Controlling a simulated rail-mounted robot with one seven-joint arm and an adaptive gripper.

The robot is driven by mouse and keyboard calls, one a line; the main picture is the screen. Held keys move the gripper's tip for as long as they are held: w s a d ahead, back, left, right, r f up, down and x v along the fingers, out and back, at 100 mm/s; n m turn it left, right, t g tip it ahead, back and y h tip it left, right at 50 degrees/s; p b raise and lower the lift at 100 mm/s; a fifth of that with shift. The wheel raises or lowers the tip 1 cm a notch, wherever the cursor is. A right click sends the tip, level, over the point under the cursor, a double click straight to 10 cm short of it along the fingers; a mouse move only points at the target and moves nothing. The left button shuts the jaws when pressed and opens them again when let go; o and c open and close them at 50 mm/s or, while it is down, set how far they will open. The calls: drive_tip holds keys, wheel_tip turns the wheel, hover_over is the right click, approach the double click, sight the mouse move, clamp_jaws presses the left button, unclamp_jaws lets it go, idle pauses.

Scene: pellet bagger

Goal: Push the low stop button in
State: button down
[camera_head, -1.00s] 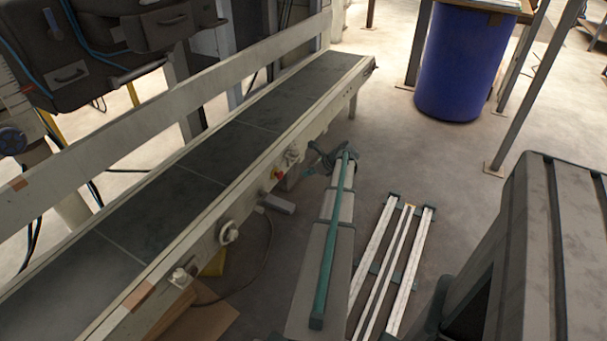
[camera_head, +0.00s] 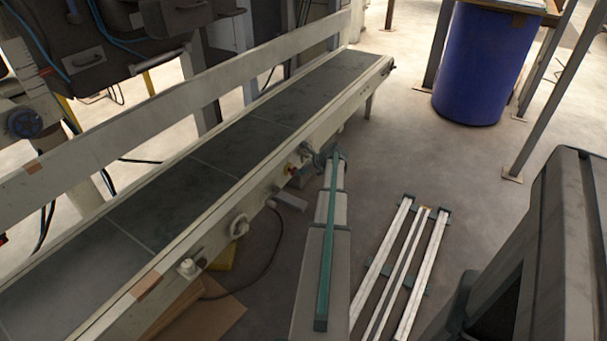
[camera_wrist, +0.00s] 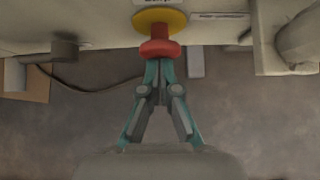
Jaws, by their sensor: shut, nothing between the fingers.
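The stop button (camera_wrist: 160,49) is a red knob on a round yellow plate (camera_wrist: 158,20), low on the pale side of the conveyor. It is small in the head view (camera_head: 291,170), on the conveyor's near side rail. My gripper (camera_wrist: 159,64) is shut and empty, with its teal and grey fingertips right at the red knob, overlapping its near edge in the wrist view. They look to be touching it, but I cannot tell how far the knob is pressed. In the head view my gripper (camera_head: 318,158) is small and close beside the button.
The conveyor's dark belt (camera_head: 160,208) runs from lower left to upper right. A pale bracket (camera_wrist: 290,40) juts out right of the button. A cable (camera_head: 270,255) and cardboard (camera_head: 205,318) lie below. A blue barrel (camera_head: 483,65) stands at the back right, with open floor before it.

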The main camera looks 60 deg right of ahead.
drive_tip(key=shift+r, duration=0.1)
drive_tip(key=w+p, duration=0.2)
drive_tip(key=shift+w+d+p, duration=0.1)
drive_tip(key=shift+w+p, duration=0.05)
drive_tip(key=shift+p, duration=0.15)
drive_tip(key=shift+w, duration=0.1)
drive_tip(key=shift+r, duration=0.1)
drive_tip(key=s+r+p, duration=0.4)
drive_tip(key=s+r, duration=0.2)
drive_tip(key=s, duration=0.6)
drive_tip(key=shift+s+d+r, duration=0.15)
drive_tip(key=shift+s+r, duration=0.05)
drive_tip(key=shift+r, duration=0.15)
